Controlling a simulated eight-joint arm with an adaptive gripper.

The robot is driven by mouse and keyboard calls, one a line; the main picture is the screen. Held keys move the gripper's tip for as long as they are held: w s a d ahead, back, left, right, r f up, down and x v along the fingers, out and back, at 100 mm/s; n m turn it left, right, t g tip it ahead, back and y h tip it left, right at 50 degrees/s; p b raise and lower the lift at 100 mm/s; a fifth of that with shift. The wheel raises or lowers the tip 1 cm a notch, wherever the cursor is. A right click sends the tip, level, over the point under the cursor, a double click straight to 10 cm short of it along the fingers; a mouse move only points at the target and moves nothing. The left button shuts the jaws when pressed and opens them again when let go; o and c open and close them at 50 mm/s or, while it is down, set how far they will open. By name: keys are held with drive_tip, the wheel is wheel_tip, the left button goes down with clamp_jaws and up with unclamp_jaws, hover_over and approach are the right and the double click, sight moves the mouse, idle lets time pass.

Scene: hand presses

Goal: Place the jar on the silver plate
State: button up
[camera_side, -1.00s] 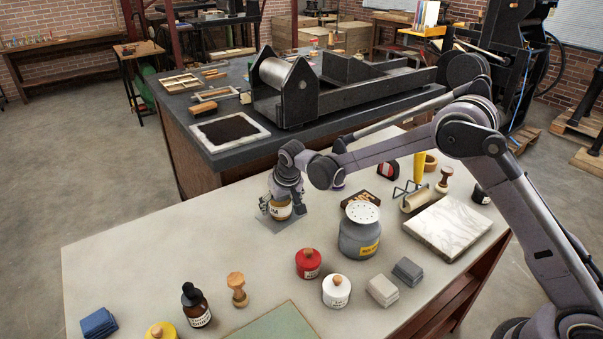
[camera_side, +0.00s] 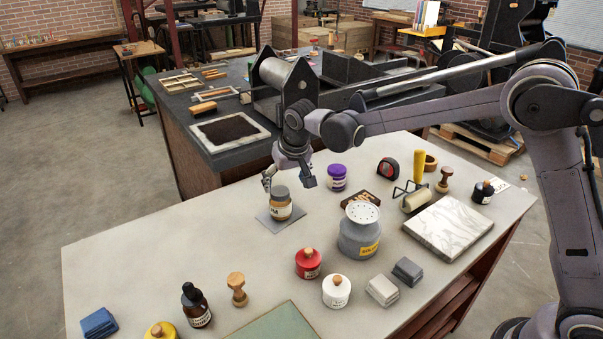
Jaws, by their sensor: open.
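The jar (camera_side: 281,204) has a grey lid, an amber body and a pale label. It stands upright on the silver plate (camera_side: 267,222), a thin grey square lying flat on the pale table. My gripper (camera_side: 289,182) is open just above and behind the jar, its fingers spread to either side of the lid. The fingers look clear of the jar, and nothing is held between them.
A grey solvent can (camera_side: 359,236), a red pot (camera_side: 308,263) and a purple-lidded jar (camera_side: 337,178) stand nearby. A wooden stamp (camera_side: 237,290) and a dropper bottle (camera_side: 196,306) are in front. The table (camera_side: 150,250) left of the plate is clear.

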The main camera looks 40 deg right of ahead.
drive_tip(key=s+d+r+t, duration=0.1)
drive_tip(key=s+d+r, duration=0.25)
drive_tip(key=s, duration=0.35)
drive_tip(key=s+d+r, duration=0.3)
drive_tip(key=s+r, duration=0.2)
drive_tip(key=s, duration=0.1)
drive_tip(key=s+d+f+n, duration=0.1)
drive_tip(key=s+d, duration=0.1)
drive_tip(key=s, duration=0.6)
drive_tip(key=s+d+f+t, duration=0.1)
drive_tip(key=s+d+f, duration=0.1)
drive_tip(key=s, duration=0.7)
drive_tip(key=shift+n+t+y, duration=0.3)
drive_tip(key=shift+n+y, duration=0.1)
